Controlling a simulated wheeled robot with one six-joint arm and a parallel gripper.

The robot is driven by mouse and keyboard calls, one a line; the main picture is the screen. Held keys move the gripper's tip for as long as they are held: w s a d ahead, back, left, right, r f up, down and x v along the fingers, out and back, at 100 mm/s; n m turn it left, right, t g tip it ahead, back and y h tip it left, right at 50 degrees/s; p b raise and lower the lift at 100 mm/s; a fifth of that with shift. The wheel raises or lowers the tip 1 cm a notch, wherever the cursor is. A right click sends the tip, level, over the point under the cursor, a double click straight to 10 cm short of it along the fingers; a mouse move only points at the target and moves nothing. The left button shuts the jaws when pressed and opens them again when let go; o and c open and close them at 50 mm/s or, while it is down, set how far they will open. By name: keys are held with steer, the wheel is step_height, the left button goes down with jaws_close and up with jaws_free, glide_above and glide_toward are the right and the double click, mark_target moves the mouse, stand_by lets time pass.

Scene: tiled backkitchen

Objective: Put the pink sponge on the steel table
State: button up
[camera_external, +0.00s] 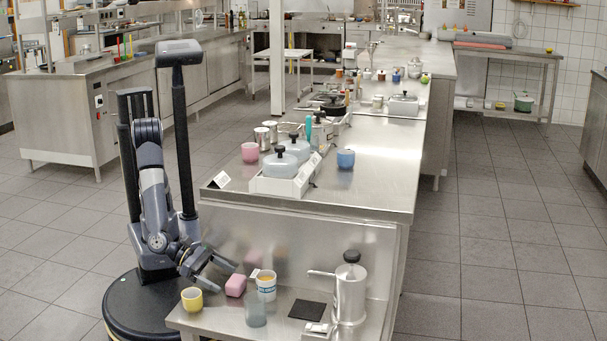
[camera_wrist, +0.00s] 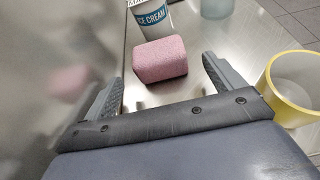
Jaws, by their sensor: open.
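The pink sponge (camera_wrist: 160,60) is a small block lying on the low steel table (camera_external: 270,306). It also shows in the external view (camera_external: 236,285). My gripper (camera_wrist: 165,80) is open, with one finger to each side of the near end of the sponge in the wrist view. The sponge lies just ahead of the fingertips and nothing is held. In the external view my gripper (camera_external: 222,273) is low over the left end of the table, close to the sponge. I cannot tell whether a finger touches it.
A yellow cup (camera_wrist: 293,88) is right of my gripper. A grey glass (camera_external: 255,309), a black square (camera_external: 307,310) and a steel pot (camera_external: 350,290) are further right. A vertical steel panel (camera_external: 290,243) rises behind.

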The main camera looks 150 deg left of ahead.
mark_target(229, 280)
steer(key=shift+b+x, duration=0.5)
steer(key=shift+x, duration=2.4)
steer(key=shift+r, duration=0.15)
steer(key=shift+c, duration=0.6)
steer(key=c, duration=1)
